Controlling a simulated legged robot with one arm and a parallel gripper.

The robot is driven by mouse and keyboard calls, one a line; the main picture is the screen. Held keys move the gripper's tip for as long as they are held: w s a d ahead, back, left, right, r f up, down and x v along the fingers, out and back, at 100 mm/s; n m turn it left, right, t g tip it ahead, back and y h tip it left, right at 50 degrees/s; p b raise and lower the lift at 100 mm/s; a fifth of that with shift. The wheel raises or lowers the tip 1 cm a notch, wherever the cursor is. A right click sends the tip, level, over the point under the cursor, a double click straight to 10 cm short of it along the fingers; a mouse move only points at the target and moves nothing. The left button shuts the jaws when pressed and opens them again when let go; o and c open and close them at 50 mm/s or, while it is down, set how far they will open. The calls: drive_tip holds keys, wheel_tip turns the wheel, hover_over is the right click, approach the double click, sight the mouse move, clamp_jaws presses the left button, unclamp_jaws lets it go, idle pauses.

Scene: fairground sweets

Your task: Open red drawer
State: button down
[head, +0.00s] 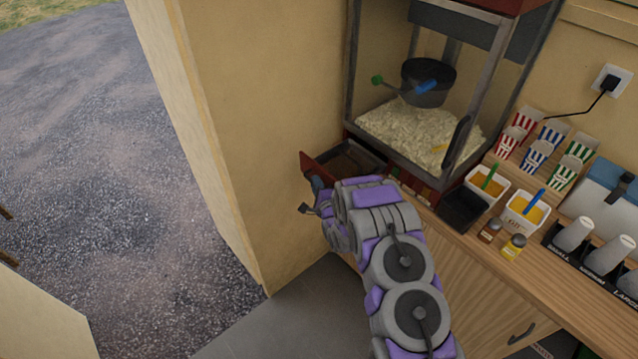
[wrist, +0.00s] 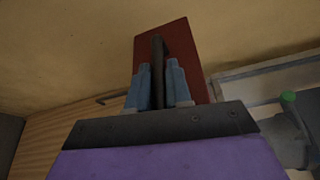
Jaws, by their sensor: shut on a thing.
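The red drawer (head: 319,163) is under the popcorn machine (head: 420,130), at its left end in the head view. It is pulled out, and its dark inside (head: 350,160) shows. In the wrist view its red front (wrist: 178,50) faces my gripper, with a dark upright handle (wrist: 158,70) on it. My gripper (wrist: 159,85) has its two blue fingers on either side of this handle, shut on it. In the head view my gripper (head: 315,185) is at the drawer front, partly hidden by my arm.
A black open tray (head: 462,208) stands right of the drawer. Striped popcorn boxes (head: 537,154), two tubs with yellow contents (head: 524,210) and small jars (head: 513,246) stand on the wooden counter (head: 480,250). A beige wall (head: 250,120) is close on the left.

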drive_tip(key=shift+s+f, duration=0.1)
drive_tip(key=shift+f, duration=0.15)
drive_tip(key=c, duration=1.3)
unclamp_jaws()
drive_tip(key=shift+o, duration=0.9)
drive_tip(key=shift+r, duration=0.1)
drive_tip(key=v, duration=1.7)
